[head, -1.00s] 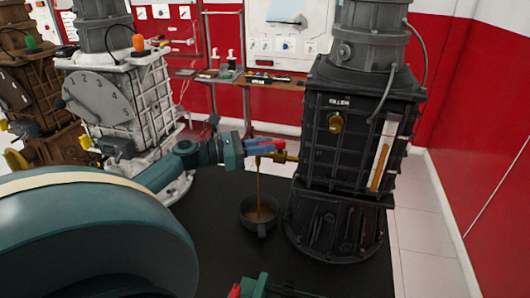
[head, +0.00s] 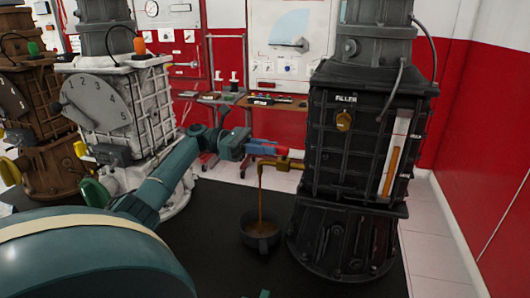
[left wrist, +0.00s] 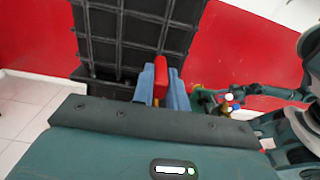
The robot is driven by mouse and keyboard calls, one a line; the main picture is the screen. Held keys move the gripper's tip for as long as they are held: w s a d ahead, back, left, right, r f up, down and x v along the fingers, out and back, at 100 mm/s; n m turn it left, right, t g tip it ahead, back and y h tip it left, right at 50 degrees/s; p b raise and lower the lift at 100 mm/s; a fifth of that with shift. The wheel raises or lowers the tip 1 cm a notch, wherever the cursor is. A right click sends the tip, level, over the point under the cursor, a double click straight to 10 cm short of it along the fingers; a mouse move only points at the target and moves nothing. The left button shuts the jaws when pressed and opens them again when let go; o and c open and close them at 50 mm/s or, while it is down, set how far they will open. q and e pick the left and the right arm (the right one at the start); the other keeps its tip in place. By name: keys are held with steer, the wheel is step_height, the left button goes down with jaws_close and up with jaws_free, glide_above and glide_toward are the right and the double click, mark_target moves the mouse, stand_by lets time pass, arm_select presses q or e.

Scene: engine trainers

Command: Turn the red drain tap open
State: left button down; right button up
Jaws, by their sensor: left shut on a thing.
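The red drain tap handle (head: 282,150) sits on a brass spout (head: 282,164) at the lower left side of the black engine trainer (head: 350,135). My left gripper (head: 268,147) is shut on the red handle. In the left wrist view the handle (left wrist: 160,75) stands between its blue fingers. Brown liquid (head: 261,195) runs from the spout down into a dark round pan (head: 260,239) on the floor mat. Only a small green tip of what seems to be my right gripper shows at the bottom of the head view; its fingers cannot be made out.
A white trainer (head: 115,110) with a numbered dial and a brown trainer (head: 35,130) stand to the left. A workbench (head: 258,103) is behind, against the red and white wall. The black mat (head: 225,270) is bare around the pan.

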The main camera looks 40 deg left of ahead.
arm_select(q)
steer(key=shift+d, duration=0.1)
arm_select(e)
steer(key=shift+w+d, duration=0.1)
steer(key=shift+d, duration=0.05)
arm_select(q)
steer(key=c, duration=1.4)
jaws_free()
steer(key=shift+w, duration=0.1)
arm_select(e)
steer(key=shift+f, duration=0.1)
